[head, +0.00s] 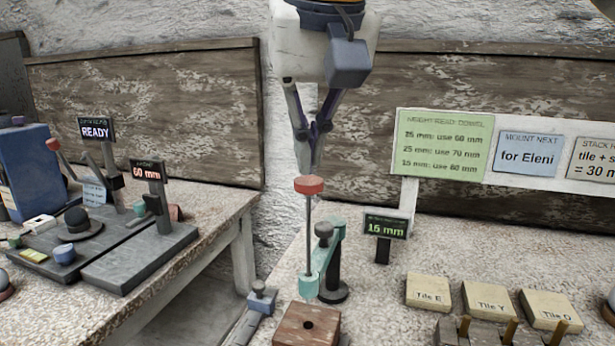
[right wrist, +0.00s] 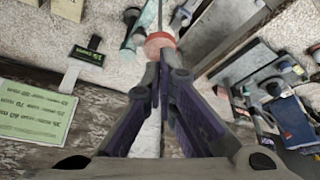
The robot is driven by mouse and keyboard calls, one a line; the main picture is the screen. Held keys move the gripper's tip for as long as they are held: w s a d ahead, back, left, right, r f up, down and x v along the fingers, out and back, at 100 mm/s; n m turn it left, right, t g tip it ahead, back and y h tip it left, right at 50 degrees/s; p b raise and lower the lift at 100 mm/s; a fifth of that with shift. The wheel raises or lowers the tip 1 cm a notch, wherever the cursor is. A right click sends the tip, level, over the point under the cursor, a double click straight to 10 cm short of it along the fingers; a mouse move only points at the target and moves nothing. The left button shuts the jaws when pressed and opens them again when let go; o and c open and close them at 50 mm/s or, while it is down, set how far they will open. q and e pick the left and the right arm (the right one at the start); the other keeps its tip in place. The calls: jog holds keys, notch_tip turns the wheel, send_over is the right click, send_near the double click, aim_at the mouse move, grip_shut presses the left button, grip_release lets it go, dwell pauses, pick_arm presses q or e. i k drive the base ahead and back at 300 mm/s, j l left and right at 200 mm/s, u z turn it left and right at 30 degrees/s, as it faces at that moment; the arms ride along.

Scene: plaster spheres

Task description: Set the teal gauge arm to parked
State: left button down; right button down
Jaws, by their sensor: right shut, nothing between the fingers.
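The teal gauge arm (head: 332,250) is joined to a dark upright post on the right-hand bench. A thin upright rod passes through its near end and carries a red knob (head: 309,186) on top. My right gripper (head: 311,172) points down with its fingers shut and empty, its tips right at the knob's top; I cannot tell whether they touch. In the right wrist view the knob (right wrist: 160,41) shows just beyond the fingertips (right wrist: 166,60). My left gripper is in neither view.
A wooden block with a hole (head: 312,333) stands in front of the gauge. A small display (head: 385,226) reading "15 mm" is right of it, with labelled tiles (head: 490,298) farther right. A gap separates the left bench (head: 215,200), which holds dark equipment and displays.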

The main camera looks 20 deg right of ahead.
aim_at(332, 229)
jog(key=k, duration=1.5)
